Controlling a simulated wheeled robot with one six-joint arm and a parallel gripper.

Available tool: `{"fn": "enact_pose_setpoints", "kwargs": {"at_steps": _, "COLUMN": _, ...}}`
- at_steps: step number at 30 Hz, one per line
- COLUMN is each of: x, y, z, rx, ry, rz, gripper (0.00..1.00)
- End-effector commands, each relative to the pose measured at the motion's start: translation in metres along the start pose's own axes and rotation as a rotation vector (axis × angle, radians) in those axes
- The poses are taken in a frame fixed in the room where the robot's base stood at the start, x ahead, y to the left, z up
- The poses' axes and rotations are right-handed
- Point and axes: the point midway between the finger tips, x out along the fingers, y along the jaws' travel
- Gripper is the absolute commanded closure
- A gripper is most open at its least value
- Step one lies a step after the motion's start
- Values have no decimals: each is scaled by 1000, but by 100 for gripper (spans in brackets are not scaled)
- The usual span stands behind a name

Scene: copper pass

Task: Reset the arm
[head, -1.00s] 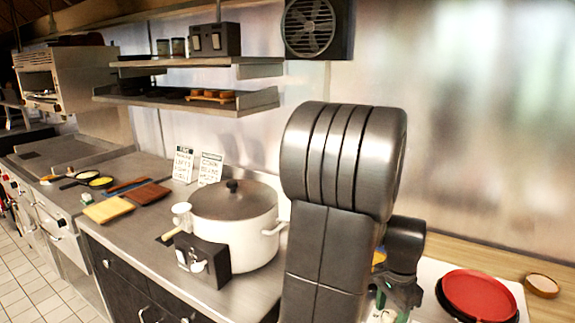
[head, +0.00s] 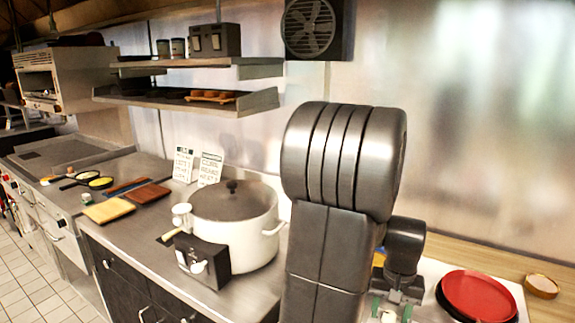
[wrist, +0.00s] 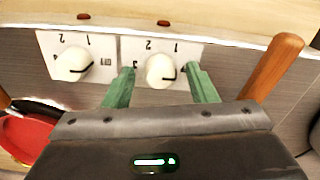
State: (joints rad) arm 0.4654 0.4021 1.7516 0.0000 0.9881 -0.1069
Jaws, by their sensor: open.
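My gripper (wrist: 160,82) is open, with its two green fingers apart and nothing held between them. In the wrist view a white dial knob (wrist: 160,70) on a numbered plate shows between the fingertips; I cannot tell whether the fingers reach around it or stop short of it. A second white knob (wrist: 73,64) is to the left, clear of the fingers. In the head view my gripper (head: 392,308) is low at the right, beyond my own arm, which hides part of the counter.
A red plate (head: 480,296) lies right of my gripper; red also shows in the wrist view (wrist: 25,135). A wooden handle (wrist: 275,65) is close to the right finger. A large lidded pot (head: 237,222) and a black control box (head: 203,262) stand left of my arm.

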Motion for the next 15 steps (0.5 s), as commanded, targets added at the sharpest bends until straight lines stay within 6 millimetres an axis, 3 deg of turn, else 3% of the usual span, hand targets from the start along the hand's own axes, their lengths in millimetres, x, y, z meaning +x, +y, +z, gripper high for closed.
{"fn": "enact_pose_setpoints", "kwargs": {"at_steps": 15, "x": 0, "y": 0, "z": 0, "rx": -428, "ry": 0, "rz": 0, "gripper": 48}}
